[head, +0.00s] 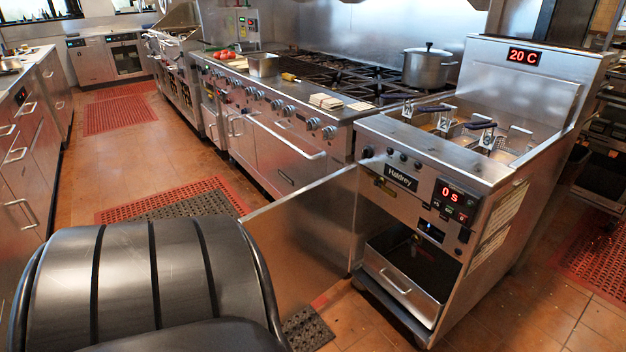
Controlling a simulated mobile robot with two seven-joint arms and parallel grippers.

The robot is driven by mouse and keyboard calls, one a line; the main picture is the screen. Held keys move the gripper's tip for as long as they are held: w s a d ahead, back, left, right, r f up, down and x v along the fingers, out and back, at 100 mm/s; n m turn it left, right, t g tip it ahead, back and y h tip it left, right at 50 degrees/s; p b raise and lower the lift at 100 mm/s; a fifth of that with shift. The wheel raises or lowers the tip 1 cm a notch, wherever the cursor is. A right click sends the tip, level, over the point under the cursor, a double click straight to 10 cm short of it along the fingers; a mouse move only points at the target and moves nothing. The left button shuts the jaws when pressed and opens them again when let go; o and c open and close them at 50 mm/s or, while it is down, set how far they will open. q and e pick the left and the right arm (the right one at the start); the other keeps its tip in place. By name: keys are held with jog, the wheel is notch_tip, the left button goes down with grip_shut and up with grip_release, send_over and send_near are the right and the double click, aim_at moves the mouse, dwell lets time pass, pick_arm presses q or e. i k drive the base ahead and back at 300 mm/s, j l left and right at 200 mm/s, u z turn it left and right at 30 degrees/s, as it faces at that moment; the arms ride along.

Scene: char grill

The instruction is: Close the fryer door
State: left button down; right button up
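The fryer (470,185) stands at the right, with a "Haidrey" label, a 0 s display and a 20 C display on its back panel. Its door (312,235) is a flat steel panel. It stands wide open, swung out to the left from the left side of the fryer front. The lower cabinet opening (415,260) is exposed, with a dark inside and a metal drawer or tray (398,283) with a handle at the bottom. The near lower part of the door is partly hidden. Neither of my grippers shows in the head view.
A long range (290,120) with knobs and an oven handle stands left of the fryer, with a pot (427,67) on top. Several fry baskets (480,128) sit in the fryer. Red floor mats (180,200) lie in the aisle.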

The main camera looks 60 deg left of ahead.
aim_at(303, 237)
jog(key=j+z, duration=0.1)
jog(key=j, duration=0.5)
jog(key=k+j, duration=0.15)
jog(key=j, duration=0.45)
jog(key=j+z, duration=0.15)
jog(key=j, duration=0.45)
jog(key=k, duration=0.05)
